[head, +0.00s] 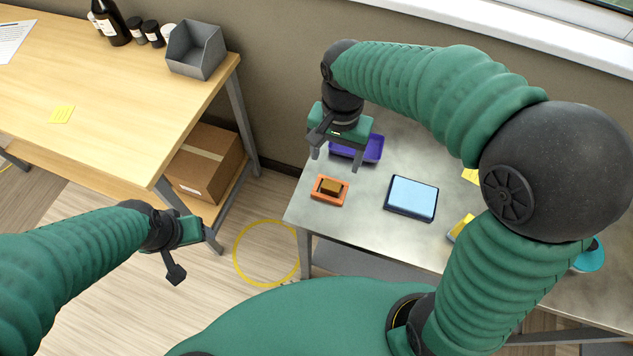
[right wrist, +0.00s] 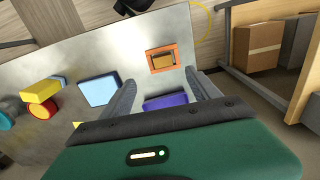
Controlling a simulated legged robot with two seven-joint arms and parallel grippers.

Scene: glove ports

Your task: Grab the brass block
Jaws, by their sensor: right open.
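The brass block (head: 331,187) is a small brown-gold block sitting in an orange tray (head: 318,198) near the left edge of the grey metal table. The block (right wrist: 162,62) also shows in the right wrist view, inside the orange tray (right wrist: 150,67). My right gripper (head: 337,160) is open and empty, above the table at its left back part, over the near side of a purple tray (head: 372,150). In the head view it is behind and above the orange tray. My left gripper (head: 190,255) hangs over the floor, left of the metal table; its jaw state is unclear.
A light blue pad (head: 413,196) with a dark edge lies right of the orange tray. Yellow items (head: 461,227) are farther right, partly behind my right arm. A wooden bench (head: 130,90) with bottles and a grey bin (head: 196,50) stands left. A cardboard box (head: 205,160) is beneath it.

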